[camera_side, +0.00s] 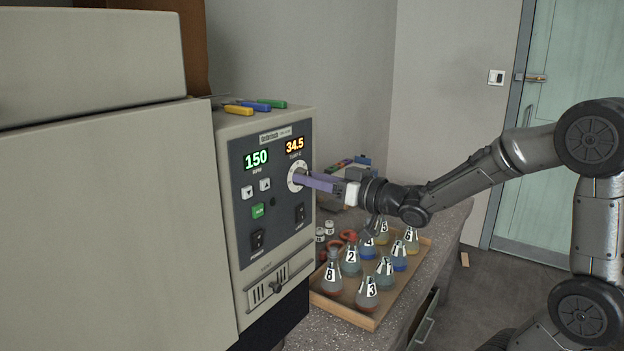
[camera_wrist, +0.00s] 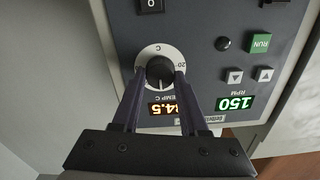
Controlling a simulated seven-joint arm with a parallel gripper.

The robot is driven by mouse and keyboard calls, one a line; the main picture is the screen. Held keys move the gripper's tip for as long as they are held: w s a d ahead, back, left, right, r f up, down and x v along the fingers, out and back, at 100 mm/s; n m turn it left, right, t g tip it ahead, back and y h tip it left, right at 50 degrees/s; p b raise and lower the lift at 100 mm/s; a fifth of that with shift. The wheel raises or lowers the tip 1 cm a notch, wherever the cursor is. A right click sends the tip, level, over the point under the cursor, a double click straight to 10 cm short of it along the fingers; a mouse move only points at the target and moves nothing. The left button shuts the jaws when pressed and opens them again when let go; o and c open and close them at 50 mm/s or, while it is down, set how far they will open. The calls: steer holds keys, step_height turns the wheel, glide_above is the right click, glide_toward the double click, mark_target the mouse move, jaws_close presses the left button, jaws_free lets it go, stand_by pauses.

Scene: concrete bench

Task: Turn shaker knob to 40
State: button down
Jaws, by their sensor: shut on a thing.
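The shaker's control panel (camera_side: 273,216) faces right in the side view. Its temperature knob (camera_wrist: 160,71) is black on a pale round dial (camera_wrist: 149,56), seen upside down in the wrist view. My gripper (camera_side: 299,181) reaches in from the right with its fingers at the dial. In the wrist view its two fingers (camera_wrist: 160,82) are shut on the knob, one on each side. The temperature display (camera_side: 294,145) reads 34.5 in orange. The RPM display (camera_side: 256,159) reads 150 in green. In the side view the fingers hide most of the knob.
A wooden tray (camera_side: 343,310) of numbered flasks stands on the bench below my gripper. Red rings and small bottles sit near its back left. Coloured pens (camera_side: 256,106) lie on top of the shaker. A RUN button (camera_wrist: 260,43) and arrow buttons are beside the dial.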

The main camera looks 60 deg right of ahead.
steer(key=shift+c, duration=2.2)
jaws_free()
steer(key=shift+s, duration=0.1)
steer(key=s, duration=1.3)
steer(key=shift+s, duration=0.35)
